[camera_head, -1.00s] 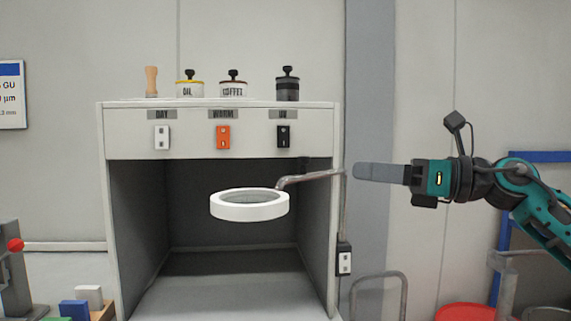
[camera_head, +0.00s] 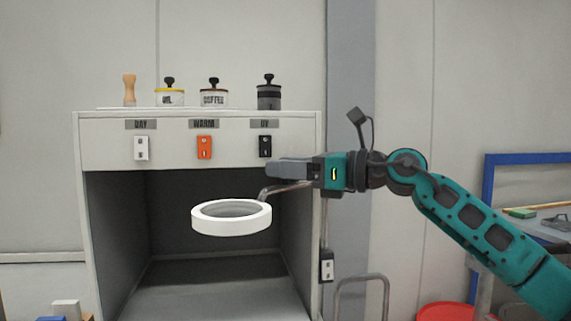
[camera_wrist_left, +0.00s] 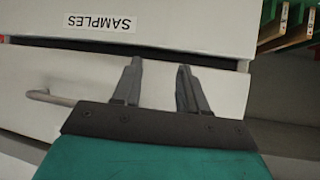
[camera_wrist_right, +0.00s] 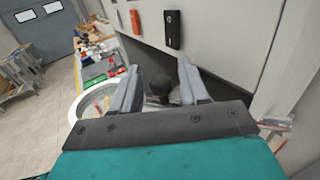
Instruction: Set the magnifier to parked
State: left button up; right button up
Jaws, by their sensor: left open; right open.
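The magnifier (camera_head: 231,229) is a white ring with a lens on a bent metal arm (camera_head: 285,189) that comes from the booth's right side. It hangs in front of the booth's dark opening. My right gripper (camera_head: 270,168) is in front of the booth's right part, just above the magnifier's arm and right of the ring. In the right wrist view its jaws (camera_wrist_right: 158,92) are open, with a dark round knob (camera_wrist_right: 159,88) seen between them; the ring (camera_wrist_right: 95,105) shows partly behind the left finger. My left gripper (camera_wrist_left: 157,85) is open and empty before a white front labelled SAMPLES.
The booth (camera_head: 95,155) carries DAY, WARM and UV switches, the black UV one (camera_head: 265,146) close above my right gripper. Several jars (camera_head: 213,95) stand on top. Another switch box (camera_head: 327,266) sits at the right post. A red round thing (camera_head: 455,312) is at lower right.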

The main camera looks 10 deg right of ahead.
jog(key=shift+w+a, duration=0.1)
jog(key=shift+a, duration=0.1)
grip_shut()
dwell(0.4)
